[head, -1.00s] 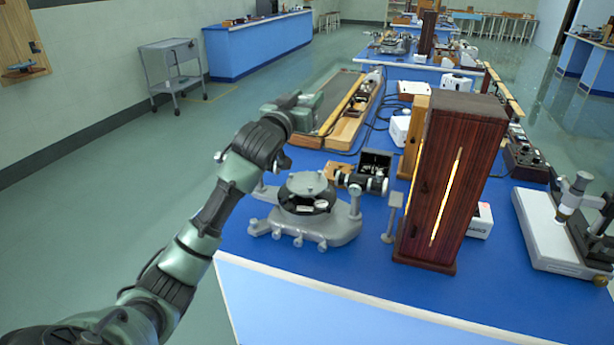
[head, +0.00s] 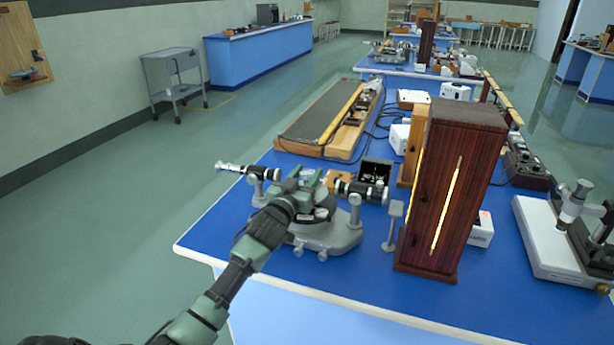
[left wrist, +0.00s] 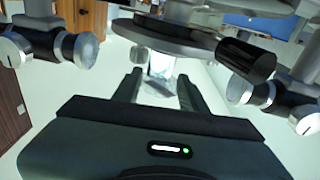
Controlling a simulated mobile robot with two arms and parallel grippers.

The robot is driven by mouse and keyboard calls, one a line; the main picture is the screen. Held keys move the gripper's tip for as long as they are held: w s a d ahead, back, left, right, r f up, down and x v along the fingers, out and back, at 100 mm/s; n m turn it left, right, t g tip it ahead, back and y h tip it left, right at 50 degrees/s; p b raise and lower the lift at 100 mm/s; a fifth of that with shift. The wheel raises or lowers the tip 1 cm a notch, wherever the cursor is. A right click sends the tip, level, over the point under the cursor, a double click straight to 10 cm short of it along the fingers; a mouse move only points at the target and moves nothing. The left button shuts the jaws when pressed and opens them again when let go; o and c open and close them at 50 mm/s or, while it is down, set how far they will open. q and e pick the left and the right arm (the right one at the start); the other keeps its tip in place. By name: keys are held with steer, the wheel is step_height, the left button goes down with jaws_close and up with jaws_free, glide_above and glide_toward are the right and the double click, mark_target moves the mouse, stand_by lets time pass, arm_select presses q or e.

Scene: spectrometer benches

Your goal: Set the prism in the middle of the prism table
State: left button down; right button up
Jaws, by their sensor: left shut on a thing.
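The spectrometer (head: 335,238) stands near the bench's left front corner, with a grey base and two side tubes. My left gripper (head: 311,178) is over its middle and hides most of the prism table in the head view. In the left wrist view a clear, pale block, the prism (left wrist: 161,70), shows between the fingertips of my left gripper (left wrist: 158,88), which is shut on it. The round plate of the spectrometer (left wrist: 165,32) lies just beyond it there. I cannot tell whether the prism touches the table. My right gripper is not in view.
One spectrometer tube (head: 245,170) points left and another (head: 358,188) points right, close to the gripper. A tall wooden lamp housing (head: 450,190) with a bright slit stands to the right. A small stand (head: 392,225) is between them. The front left bench corner is clear.

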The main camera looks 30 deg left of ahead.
arm_select(q)
steer(key=shift+f, duration=0.2)
steer(key=c, duration=0.8)
jaws_free()
steer(key=v, duration=1.2)
steer(key=shift+b, duration=0.45)
